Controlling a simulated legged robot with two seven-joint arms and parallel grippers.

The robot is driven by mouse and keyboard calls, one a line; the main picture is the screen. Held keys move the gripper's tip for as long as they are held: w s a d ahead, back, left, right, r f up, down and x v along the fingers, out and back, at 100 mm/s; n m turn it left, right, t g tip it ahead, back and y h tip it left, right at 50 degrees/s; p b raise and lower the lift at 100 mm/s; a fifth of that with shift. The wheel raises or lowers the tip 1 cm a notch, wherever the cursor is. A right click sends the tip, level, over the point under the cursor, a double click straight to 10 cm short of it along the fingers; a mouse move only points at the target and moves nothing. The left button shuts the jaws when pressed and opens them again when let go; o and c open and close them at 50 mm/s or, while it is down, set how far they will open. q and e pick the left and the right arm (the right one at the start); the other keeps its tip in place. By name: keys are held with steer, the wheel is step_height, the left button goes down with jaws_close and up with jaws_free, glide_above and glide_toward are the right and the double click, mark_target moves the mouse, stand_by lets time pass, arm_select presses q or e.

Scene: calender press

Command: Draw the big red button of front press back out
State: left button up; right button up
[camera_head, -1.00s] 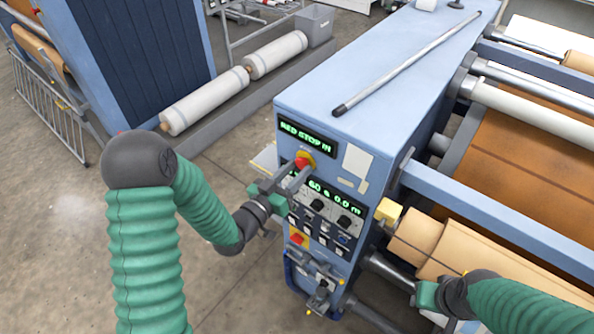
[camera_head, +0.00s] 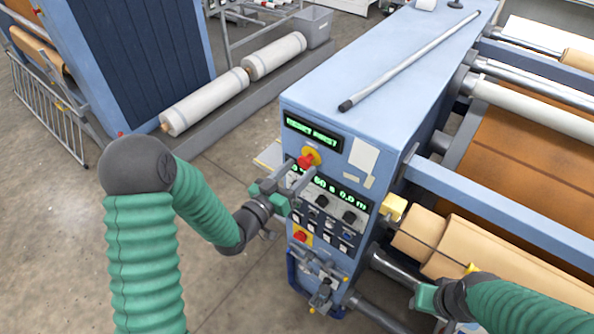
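The big red button (camera_head: 305,162) sits on a yellow round base on the front panel of the blue press (camera_head: 290,107), under the upper green display (camera_head: 312,134). It stands out from its base. My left gripper (camera_head: 296,180) is just below and left of the button, its two grey fingers apart, with no button between them. The fingers cover part of the lower display (camera_head: 342,191). My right gripper (camera_head: 424,298) is low at the right, by the brown rolls; its fingers cannot be made out.
A second, smaller red button (camera_head: 300,237) on a yellow plate is lower on the panel, below knobs and switches. A grey rod (camera_head: 400,65) lies on top. Open floor is at left.

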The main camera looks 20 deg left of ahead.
arm_select(q)
steer(key=shift+d, duration=0.1)
steer(key=shift+s, duration=0.1)
steer(key=shift+s+a, duration=0.25)
steer(key=shift+s, duration=0.05)
steer(key=p+v, duration=0.9)
steer(key=v, duration=0.7)
steer(key=shift+w+d, duration=0.1)
steer(key=shift+d, duration=0.1)
